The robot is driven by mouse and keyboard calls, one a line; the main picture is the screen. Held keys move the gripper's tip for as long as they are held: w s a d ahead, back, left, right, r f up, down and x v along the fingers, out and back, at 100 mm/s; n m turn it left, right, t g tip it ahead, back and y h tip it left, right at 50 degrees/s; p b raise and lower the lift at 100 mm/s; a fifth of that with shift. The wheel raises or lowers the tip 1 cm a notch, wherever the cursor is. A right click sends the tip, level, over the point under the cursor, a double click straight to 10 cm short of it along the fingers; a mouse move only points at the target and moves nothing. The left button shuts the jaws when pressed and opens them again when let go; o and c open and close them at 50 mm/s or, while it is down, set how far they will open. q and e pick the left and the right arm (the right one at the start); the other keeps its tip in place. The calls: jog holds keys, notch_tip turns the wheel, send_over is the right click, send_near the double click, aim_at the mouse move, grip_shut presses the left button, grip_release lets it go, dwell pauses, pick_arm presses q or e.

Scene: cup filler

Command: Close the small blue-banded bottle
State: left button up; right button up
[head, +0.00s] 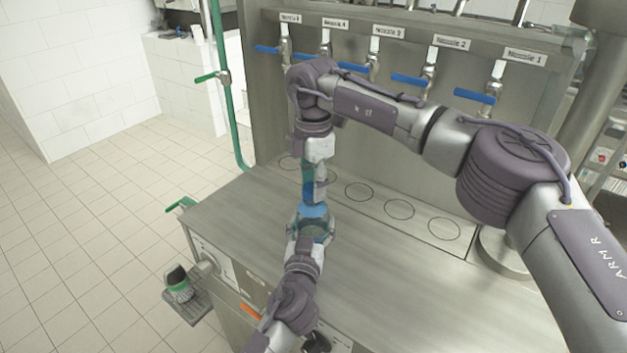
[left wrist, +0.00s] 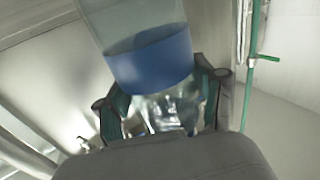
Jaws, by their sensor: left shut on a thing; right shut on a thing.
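The blue-banded bottle (head: 314,211) is upright over the counter, clear with a broad blue band. My left gripper (head: 311,229) is shut around its lower part. In the left wrist view the band (left wrist: 152,62) rises above the left gripper's fingers (left wrist: 165,98), with clear, shiny material between them. My right gripper (head: 314,186) points down directly above the bottle, shut on a small blue piece (head: 321,188), seemingly the cap. Whether this piece touches the bottle's mouth cannot be told. The fingers hide much of the bottle's neck.
Several labelled nozzles with blue levers, such as Nozzle 1 (head: 489,97), line the back wall. Ring-marked places (head: 399,210) lie below them. The steel counter (head: 400,280) is clear at the front right. A green pipe (head: 229,110) stands at the left.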

jog(key=shift+f, duration=0.25)
jog(key=m, duration=0.5)
jog(key=shift+m, duration=0.4)
jog(key=m, duration=0.4)
jog(key=shift+s, duration=0.1)
jog(key=o, duration=0.7)
jog(key=shift+r, duration=2.25)
